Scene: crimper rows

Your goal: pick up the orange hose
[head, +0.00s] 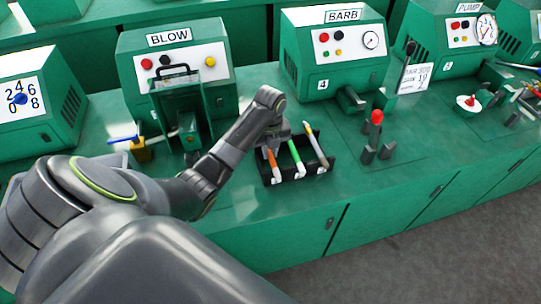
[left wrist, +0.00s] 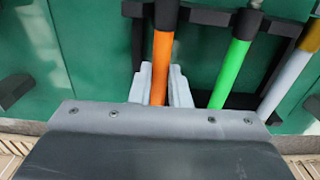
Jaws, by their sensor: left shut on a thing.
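The orange hose (head: 273,163) stands leaning in the leftmost place of a small black rack (head: 303,173) on the green bench. It also shows in the left wrist view (left wrist: 159,75), with a black upper end piece. My left gripper (left wrist: 161,80) has its pale fingers on both sides of the orange hose, shut on it. In the head view my left arm reaches over the rack and its wrist partly hides the hose's upper end. The hose still appears to be in the rack. My right gripper is in neither view.
A green hose (head: 296,158) and a white hose (head: 316,147) lean in the same rack, close to the right. A red-topped lever (head: 376,118) stands farther right. The BLOW machine (head: 181,65) and BARB machine (head: 336,55) stand behind. Bare bench lies in front of the lever.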

